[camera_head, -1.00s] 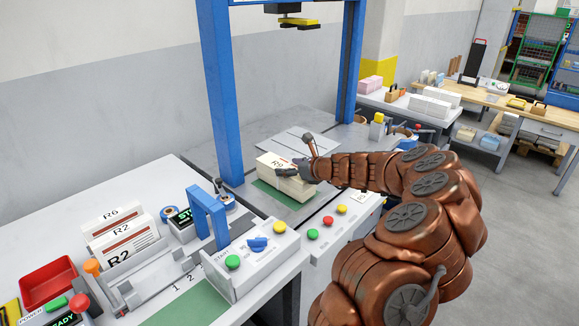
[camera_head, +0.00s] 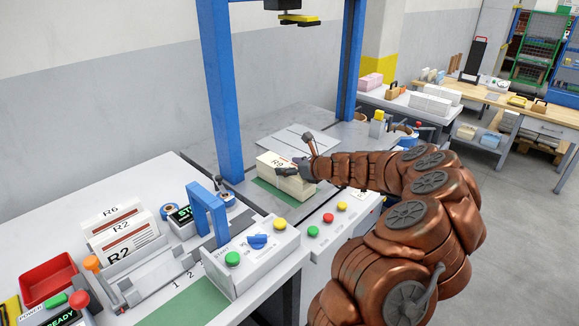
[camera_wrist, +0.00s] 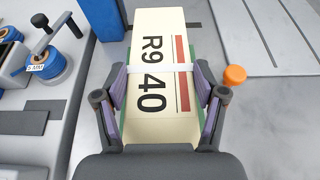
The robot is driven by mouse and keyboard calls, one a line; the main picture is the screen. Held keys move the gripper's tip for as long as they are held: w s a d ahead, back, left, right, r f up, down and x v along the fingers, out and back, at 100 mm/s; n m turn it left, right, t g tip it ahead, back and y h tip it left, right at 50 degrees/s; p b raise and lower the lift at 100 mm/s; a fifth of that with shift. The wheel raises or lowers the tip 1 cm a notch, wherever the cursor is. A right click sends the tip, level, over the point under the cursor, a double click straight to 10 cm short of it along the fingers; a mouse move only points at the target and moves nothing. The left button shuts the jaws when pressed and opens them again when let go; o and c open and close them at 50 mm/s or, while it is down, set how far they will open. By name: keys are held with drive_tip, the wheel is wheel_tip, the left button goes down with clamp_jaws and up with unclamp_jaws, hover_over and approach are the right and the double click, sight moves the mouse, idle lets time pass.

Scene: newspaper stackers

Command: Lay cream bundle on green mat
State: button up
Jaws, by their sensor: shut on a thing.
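The cream bundle (camera_head: 285,172), marked R9 and 40 with a red stripe and a white band, sits over the green mat on the grey press table. My gripper (camera_head: 298,170) is shut on it; in the wrist view the two fingers (camera_wrist: 161,100) press its long sides. The bundle (camera_wrist: 160,60) lies flat, label up. The green mat (camera_head: 277,196) shows along the bundle's front edge, and thin green strips show beside it in the wrist view. Most of the mat is hidden beneath the bundle. I cannot tell whether the bundle fully touches the mat.
A blue press frame (camera_head: 222,95) stands just left of and behind the bundle. A button box (camera_head: 258,250) and a second green mat (camera_head: 190,306) are nearer, with more bundles (camera_head: 125,240) in a rack at left.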

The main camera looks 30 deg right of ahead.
drive_tip(key=shift+f, duration=0.15)
drive_tip(key=o, duration=1.9)
drive_tip(key=shift+f, duration=0.1)
drive_tip(key=shift+s, duration=0.1)
drive_tip(key=v, duration=1.2)
drive_tip(key=shift+a, duration=0.1)
